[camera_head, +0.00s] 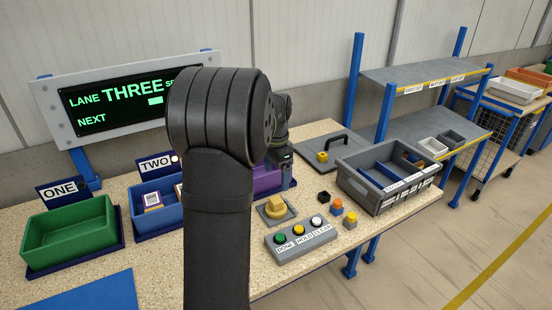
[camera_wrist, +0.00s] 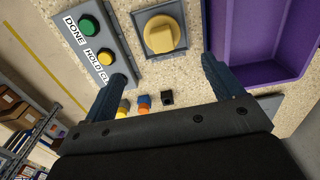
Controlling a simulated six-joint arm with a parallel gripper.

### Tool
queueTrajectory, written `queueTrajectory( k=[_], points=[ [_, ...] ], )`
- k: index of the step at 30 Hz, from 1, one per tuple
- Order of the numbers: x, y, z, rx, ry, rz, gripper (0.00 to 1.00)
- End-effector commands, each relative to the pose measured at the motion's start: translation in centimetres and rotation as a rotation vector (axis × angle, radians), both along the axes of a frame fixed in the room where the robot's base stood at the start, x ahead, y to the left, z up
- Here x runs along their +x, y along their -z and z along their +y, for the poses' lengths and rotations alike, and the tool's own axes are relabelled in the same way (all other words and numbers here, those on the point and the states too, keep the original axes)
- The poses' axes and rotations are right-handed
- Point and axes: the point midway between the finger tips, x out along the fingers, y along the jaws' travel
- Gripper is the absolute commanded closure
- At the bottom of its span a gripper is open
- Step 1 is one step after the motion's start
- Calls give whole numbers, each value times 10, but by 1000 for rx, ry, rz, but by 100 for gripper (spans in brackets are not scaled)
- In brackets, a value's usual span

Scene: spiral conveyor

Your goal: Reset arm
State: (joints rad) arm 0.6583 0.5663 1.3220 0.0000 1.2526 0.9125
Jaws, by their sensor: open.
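My gripper (camera_wrist: 163,69) is open and empty in the wrist view, its two fingers apart above the tabletop. The yellow knob on its grey plate (camera_wrist: 160,35) lies ahead of the fingers, and a purple bin (camera_wrist: 240,75) is by the right finger. In the head view my arm rises in the middle and its wrist (camera_head: 280,150) hangs in front of the purple bin (camera_head: 266,180); the fingertips cannot be made out there. The button box (camera_head: 300,242) with green, yellow and white buttons stands at the table front.
A green bin (camera_head: 70,232) and a blue bin (camera_head: 158,198) stand at left. Small blocks (camera_head: 338,207) lie beside the button box. A grey divided crate (camera_head: 385,175) stands at right, near a shelf rack (camera_head: 430,75). A screen (camera_head: 120,95) behind reads LANE THREE.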

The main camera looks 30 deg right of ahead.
Motion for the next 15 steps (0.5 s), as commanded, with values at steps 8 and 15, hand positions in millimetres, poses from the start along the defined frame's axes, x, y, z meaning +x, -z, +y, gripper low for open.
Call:
queueTrajectory(
  k=[8,15],
  points=[
    [0,-46,0,-1,0,-1,15],
    [0,-55,0,0,0,0,15]
  ],
)
